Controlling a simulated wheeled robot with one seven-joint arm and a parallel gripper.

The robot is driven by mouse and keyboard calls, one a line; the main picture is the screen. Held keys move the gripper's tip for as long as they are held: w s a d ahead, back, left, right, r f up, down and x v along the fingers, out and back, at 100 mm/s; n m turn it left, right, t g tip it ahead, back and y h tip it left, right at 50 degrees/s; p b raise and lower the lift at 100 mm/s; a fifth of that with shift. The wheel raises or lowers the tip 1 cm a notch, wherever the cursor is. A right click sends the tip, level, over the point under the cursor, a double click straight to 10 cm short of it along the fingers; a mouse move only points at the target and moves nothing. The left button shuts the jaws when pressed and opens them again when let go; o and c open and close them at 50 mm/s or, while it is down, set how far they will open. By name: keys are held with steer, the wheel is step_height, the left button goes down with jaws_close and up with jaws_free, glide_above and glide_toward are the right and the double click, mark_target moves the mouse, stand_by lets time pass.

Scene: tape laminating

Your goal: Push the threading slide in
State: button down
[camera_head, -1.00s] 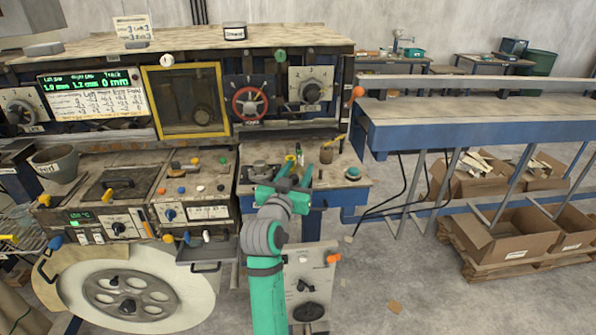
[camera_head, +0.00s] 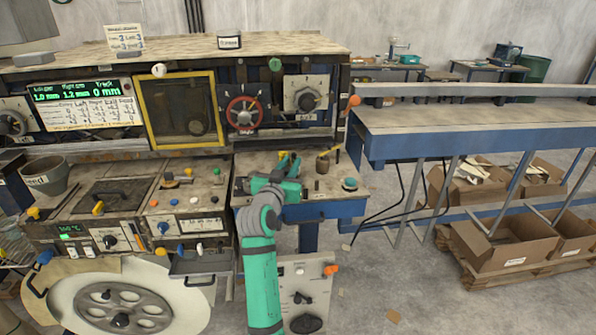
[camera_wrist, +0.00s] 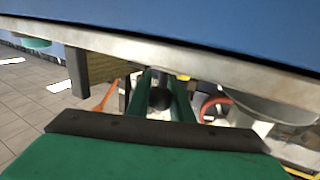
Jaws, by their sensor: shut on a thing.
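My gripper (camera_head: 287,165) is over the small worktop (camera_head: 318,192) at the right end of the machine, and my green arm reaches up to it from below. In the wrist view its two green fingers (camera_wrist: 160,97) are shut on a dark round knob (camera_wrist: 159,98). The knob appears to be the handle of the threading slide. The slide's own body is mostly hidden by my gripper in the head view, and I cannot tell how far in it sits.
A red handwheel (camera_head: 243,110) is on the panel behind. A long blue bench (camera_head: 450,135) is on the right.

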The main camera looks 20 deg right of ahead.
steer(key=shift+w, duration=0.45)
steer(key=c, duration=1.6)
jaws_free()
steer(key=shift+o, duration=0.2)
steer(key=shift+s, duration=0.1)
steer(key=v, duration=1.1)
steer(key=shift+f, duration=0.1)
steer(key=shift+c, duration=0.6)
